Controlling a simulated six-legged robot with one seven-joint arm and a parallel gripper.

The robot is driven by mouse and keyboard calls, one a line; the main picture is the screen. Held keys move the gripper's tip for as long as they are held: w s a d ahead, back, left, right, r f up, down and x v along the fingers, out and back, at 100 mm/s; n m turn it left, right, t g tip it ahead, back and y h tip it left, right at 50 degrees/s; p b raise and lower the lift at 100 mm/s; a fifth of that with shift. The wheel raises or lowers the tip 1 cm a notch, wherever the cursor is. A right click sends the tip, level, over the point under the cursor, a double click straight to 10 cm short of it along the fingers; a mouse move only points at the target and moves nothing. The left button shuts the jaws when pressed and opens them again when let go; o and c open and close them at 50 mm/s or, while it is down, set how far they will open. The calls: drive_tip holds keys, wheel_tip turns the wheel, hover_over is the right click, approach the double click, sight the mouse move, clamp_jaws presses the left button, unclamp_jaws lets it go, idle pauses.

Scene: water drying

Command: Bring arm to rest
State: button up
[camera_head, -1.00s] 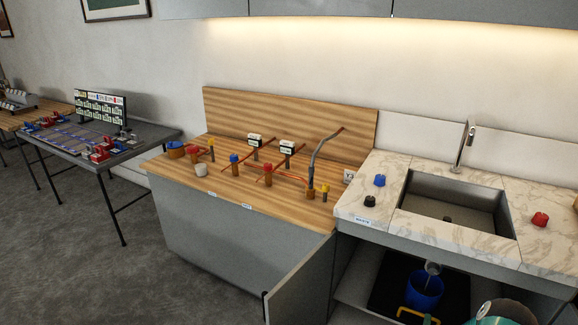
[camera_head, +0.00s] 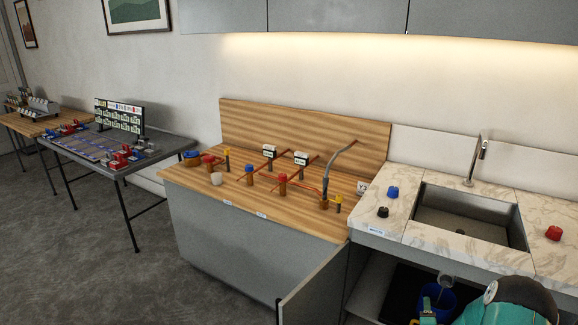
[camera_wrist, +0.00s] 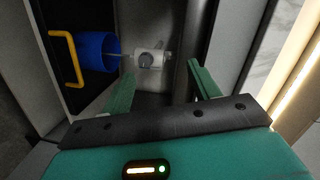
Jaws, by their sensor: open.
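My gripper (camera_wrist: 160,88) is open in the wrist view, with its two teal fingers spread apart and nothing between them. Beyond the fingers, inside the cabinet under the sink, is a blue bucket (camera_wrist: 98,52) with a yellow handle (camera_wrist: 64,58). A pale round pipe fitting (camera_wrist: 149,59) is beside the bucket's mouth. In the head view my teal arm (camera_head: 505,300) shows at the lower right, in front of the open cabinet. The blue bucket (camera_head: 447,296) is partly hidden by it there.
An open cabinet door (camera_head: 312,290) stands out below the counter. Above are the sink (camera_head: 465,222) and a wooden bench (camera_head: 205,183) with pipes and coloured caps. A grey table (camera_head: 170,146) with small parts is at the left. The floor (camera_head: 70,240) in front is clear.

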drive_tip(key=w+a+r+n+g+y, duration=0.1)
drive_tip(key=w+a+r+n+y, duration=0.2)
drive_tip(key=r, duration=0.4)
drive_tip(key=w+a+r+n+g, duration=0.1)
drive_tip(key=w+a+r+n, duration=0.15)
drive_tip(key=a+r, duration=0.4)
drive_tip(key=s+a+r+n+g+y, duration=0.1)
drive_tip(key=s+a+r+n, duration=0.25)
drive_tip(key=r, duration=0.35)
drive_tip(key=s+a+r+n+g+y, duration=0.1)
drive_tip(key=s+a+r+n, duration=0.1)
drive_tip(key=a+r, duration=0.35)
drive_tip(key=s+a+r+n+g, duration=0.2)
drive_tip(key=s+a+r+n, duration=0.3)
drive_tip(key=s+a+r, duration=0.45)
drive_tip(key=s+a+r+n+g+y, duration=0.1)
drive_tip(key=s+a+n, duration=0.1)
drive_tip(key=s, duration=0.8)
drive_tip(key=s+a+r+n+g+y, duration=0.1)
drive_tip(key=s+a+n+g, duration=0.1)
drive_tip(key=s, duration=0.7)
drive_tip(key=shift+s+a+r, duration=0.4)
drive_tip(key=shift+a, duration=0.2)
